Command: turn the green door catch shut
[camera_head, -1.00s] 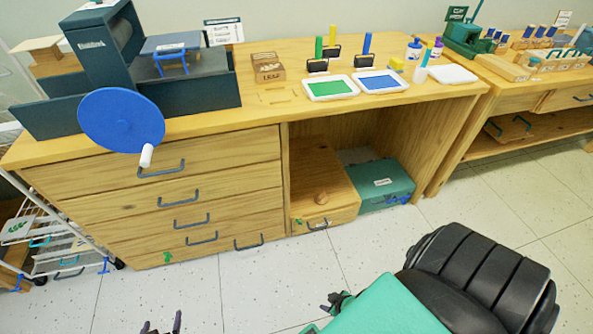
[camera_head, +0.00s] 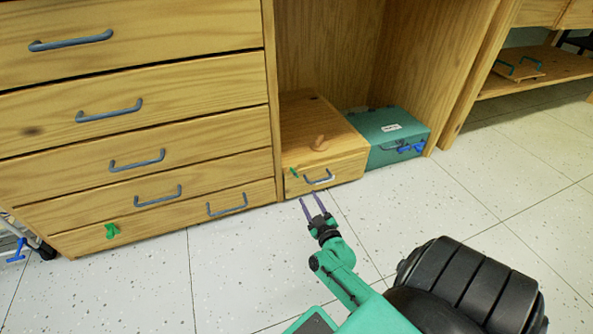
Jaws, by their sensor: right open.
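A green catch (camera_head: 112,231) sits at the left of the lowest front panel of the wooden cabinet (camera_head: 160,165). A smaller green catch (camera_head: 294,172) is on the front of the low wooden box (camera_head: 340,165), left of its grey handle (camera_head: 319,178). I cannot tell for certain from the picture which is the door catch. My right gripper (camera_head: 311,201) is open and empty, its two purple fingers pointing toward the box front, just below the handle in the picture. It appears apart from both catches. My left gripper is not in view.
A teal case (camera_head: 393,137) with blue latches stands right of the wooden box in the cabinet's open bay. Drawers with grey handles fill the cabinet's left part. A cart's edge (camera_head: 22,240) shows at far left. The speckled floor (camera_head: 240,270) in front is clear.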

